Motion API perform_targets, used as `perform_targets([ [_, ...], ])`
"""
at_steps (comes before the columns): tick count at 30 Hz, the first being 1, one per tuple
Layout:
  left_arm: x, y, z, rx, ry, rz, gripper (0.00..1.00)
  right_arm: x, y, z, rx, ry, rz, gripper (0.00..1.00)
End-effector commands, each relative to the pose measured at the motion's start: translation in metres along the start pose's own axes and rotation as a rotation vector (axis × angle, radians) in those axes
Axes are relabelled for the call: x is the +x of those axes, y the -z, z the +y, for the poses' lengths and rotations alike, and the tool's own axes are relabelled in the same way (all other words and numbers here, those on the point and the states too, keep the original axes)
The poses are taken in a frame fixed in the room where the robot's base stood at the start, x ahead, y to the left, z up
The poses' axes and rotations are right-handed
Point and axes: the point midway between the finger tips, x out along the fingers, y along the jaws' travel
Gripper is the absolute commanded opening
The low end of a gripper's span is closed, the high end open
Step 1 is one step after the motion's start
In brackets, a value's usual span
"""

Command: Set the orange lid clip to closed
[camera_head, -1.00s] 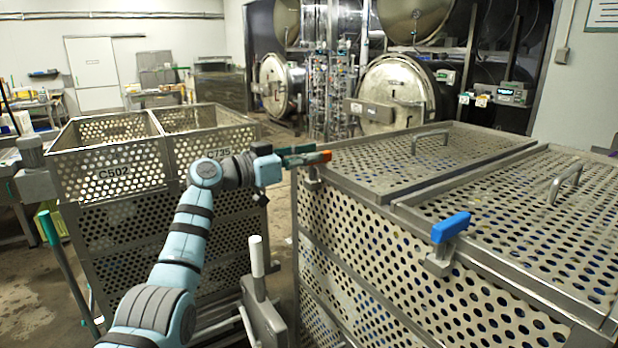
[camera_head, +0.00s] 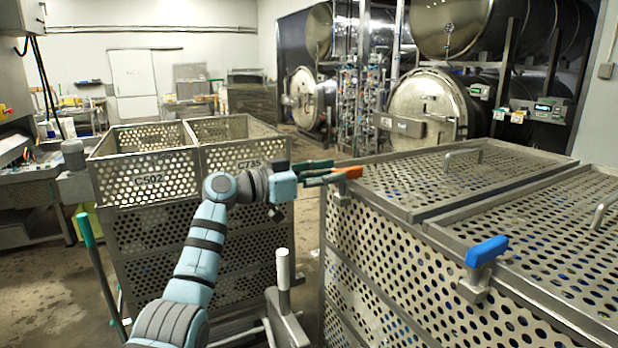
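The orange lid clip (camera_head: 349,172) sits at the far left corner of the right-hand perforated basket's lid (camera_head: 410,187). Its orange handle points to the left picture side, and its metal bracket is on the basket rim. My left gripper (camera_head: 325,171) is at the left end of the clip, with its two greenish fingers apart, one above the other. The lower finger overlaps the clip in the picture; I cannot tell whether they touch. A blue lid clip (camera_head: 487,251) is on the near part of the same rim. My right gripper is not in view.
An open perforated basket (camera_head: 150,165) marked C502 stands at the left, behind my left arm. Lid handles (camera_head: 463,154) stick up from the right-hand basket. Round autoclave doors (camera_head: 425,100) are at the back. Some floor shows between the baskets.

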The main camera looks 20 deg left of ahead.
Motion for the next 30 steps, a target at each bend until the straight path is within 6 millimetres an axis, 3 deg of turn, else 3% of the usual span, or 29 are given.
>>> perform_targets([
  [6,-0.061,-0.001,-0.001,0.003,0.003,-0.004,0.33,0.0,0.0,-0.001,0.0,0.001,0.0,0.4],
  [10,-0.083,-0.001,-0.001,0.0,0.001,-0.002,0.33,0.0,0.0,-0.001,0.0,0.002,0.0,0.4],
  [26,-0.089,0.0,-0.001,-0.019,0.002,0.003,0.33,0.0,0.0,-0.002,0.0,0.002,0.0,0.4],
  [28,-0.089,0.005,-0.016,-0.069,0.07,0.029,0.33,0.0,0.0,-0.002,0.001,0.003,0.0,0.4],
  [30,-0.093,-0.003,-0.053,-0.125,0.213,0.036,0.33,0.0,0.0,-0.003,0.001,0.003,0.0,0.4],
])
